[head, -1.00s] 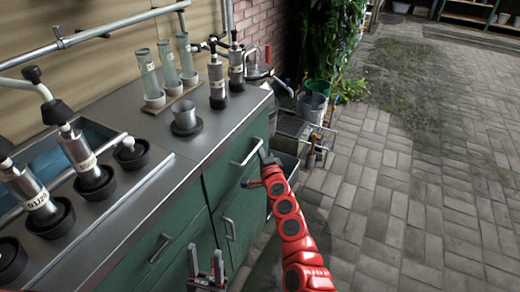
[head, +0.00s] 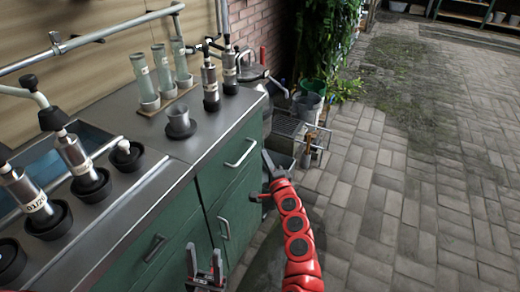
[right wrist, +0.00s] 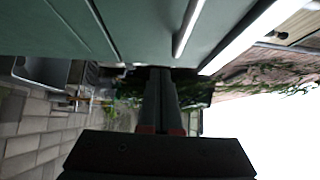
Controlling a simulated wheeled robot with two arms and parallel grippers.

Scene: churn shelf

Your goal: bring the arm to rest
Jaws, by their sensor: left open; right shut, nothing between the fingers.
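My right arm (head: 296,235) is red and reaches up from the bottom of the head view. Its gripper (head: 267,158) is shut and empty, beside the green cabinet front and apart from the upper drawer handle (head: 241,152). In the right wrist view the shut fingers (right wrist: 161,90) point away from the camera, with the green cabinet face (right wrist: 130,30) and a handle (right wrist: 188,28) close by. My left gripper (head: 205,262) is open and empty at the bottom of the head view, in front of the lower cabinet doors.
The steel counter (head: 195,140) holds metal cylinders in black cups, glass tubes and a small metal cup (head: 179,120). Buckets (head: 308,104) and a rack (head: 290,125) stand past the cabinet's far end. The paved floor (head: 420,190) on the right is clear.

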